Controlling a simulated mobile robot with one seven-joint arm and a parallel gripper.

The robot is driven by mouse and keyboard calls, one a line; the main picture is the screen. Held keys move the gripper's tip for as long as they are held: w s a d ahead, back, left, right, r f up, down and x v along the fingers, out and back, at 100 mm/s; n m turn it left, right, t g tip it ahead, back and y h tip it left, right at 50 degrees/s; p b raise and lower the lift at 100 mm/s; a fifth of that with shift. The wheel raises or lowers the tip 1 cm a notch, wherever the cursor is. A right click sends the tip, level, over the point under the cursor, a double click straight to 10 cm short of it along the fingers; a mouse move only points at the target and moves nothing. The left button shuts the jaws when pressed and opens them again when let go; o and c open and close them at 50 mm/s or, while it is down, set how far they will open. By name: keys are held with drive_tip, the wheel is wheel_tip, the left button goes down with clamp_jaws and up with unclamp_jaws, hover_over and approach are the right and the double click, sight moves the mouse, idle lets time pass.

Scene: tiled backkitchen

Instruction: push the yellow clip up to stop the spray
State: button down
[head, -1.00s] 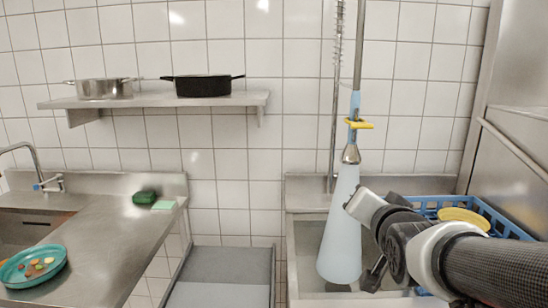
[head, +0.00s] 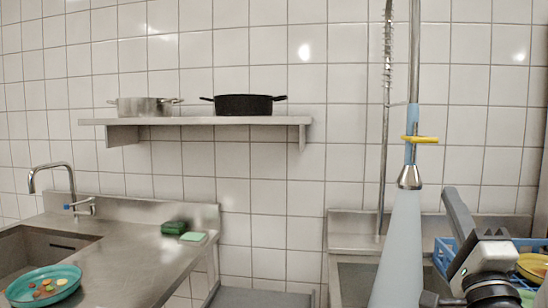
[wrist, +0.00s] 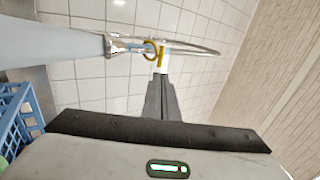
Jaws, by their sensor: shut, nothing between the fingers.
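The yellow clip (head: 420,139) sits on the blue grip (head: 411,118) of the hanging spray hose, above the metal nozzle (head: 410,177). A wide pale spray cone (head: 400,255) pours down from the nozzle into the sink. My gripper (head: 448,190) is shut and empty, right of the spray, with its fingers pointing up and their tips lower than the clip. In the wrist view, the clip (wrist: 152,50) shows just beyond the fingertips (wrist: 160,76); whether they touch is not clear. The spray (wrist: 50,42) lies left of the fingers there.
A blue crate (head: 443,252) with a yellow plate (head: 533,268) stands behind my gripper. The sink (head: 350,270) is under the spray. A shelf (head: 200,121) with two pots is on the tiled wall. A counter (head: 130,250) with a teal bowl (head: 45,283) is at the left.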

sight(426, 141)
drive_tip(key=shift+w, duration=0.2)
drive_tip(key=shift+s, duration=0.1)
drive_tip(key=p+x, duration=0.1)
drive_tip(key=x, duration=1.3)
drive_tip(key=shift+a+r, duration=0.1)
drive_tip(key=shift+r, duration=0.1)
wheel_tip(426, 141, up, 5)
drive_tip(key=shift+s+f+p, duration=0.1)
drive_tip(key=shift+f+p, duration=0.1)
drive_tip(key=shift+p, duration=0.5)
drive_tip(key=shift+f, duration=0.1)
